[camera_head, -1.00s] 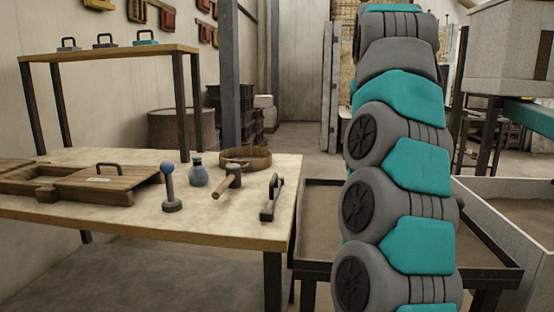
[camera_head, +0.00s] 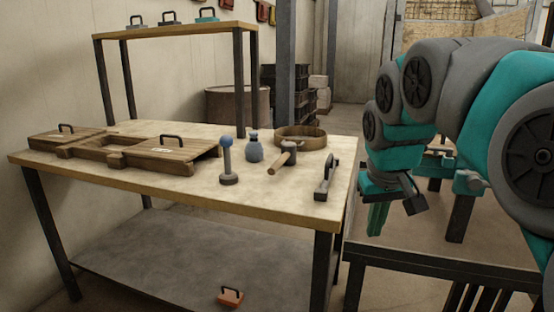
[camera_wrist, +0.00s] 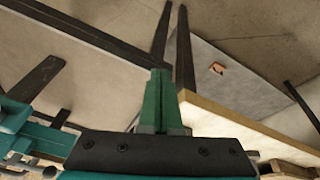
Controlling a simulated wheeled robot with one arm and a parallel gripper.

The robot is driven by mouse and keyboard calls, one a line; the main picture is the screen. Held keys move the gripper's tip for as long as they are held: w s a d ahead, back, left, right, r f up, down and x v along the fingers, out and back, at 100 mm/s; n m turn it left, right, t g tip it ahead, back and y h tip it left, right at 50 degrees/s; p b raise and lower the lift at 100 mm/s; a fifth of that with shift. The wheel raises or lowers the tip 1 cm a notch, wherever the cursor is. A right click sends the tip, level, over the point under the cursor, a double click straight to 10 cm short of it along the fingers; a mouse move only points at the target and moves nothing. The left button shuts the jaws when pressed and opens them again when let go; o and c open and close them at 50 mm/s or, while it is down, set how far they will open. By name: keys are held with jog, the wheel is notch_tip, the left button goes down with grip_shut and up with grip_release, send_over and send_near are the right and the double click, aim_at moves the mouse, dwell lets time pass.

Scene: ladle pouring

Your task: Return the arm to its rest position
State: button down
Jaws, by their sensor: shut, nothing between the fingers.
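My arm arches in from the right in the head view. My gripper (camera_head: 377,218) hangs at its end, fingers pointing down, just right of the wooden worktable (camera_head: 285,212). Its green fingers are shut together and hold nothing. In the wrist view the closed fingers (camera_wrist: 161,100) show in the middle, beside the table's edge (camera_wrist: 225,123). The gap between the gripper and the table edge is hard to judge.
On the table are a wooden box with lids (camera_head: 150,155), a blue-knobbed stand (camera_head: 228,165), a blue flask (camera_head: 254,148), a mallet (camera_head: 287,155), a round wooden ring (camera_head: 301,137) and a handled tool (camera_head: 326,182). An orange-red block (camera_head: 230,297) lies on the lower shelf. A dark frame (camera_head: 440,265) stands below my arm.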

jog(key=s+a+f+g, duration=0.1)
jog(key=s+f+g, duration=0.1)
jog(key=s+f, duration=0.8)
jog(key=s+a+f+g, duration=0.2)
jog(key=s+f, duration=0.8)
jog(key=s, duration=0.7)
jog(key=shift+s+a+f+m+g+y, duration=0.15)
jog(key=shift+a+f+m+g+y, duration=0.1)
jog(key=shift+m+g+y, duration=0.2)
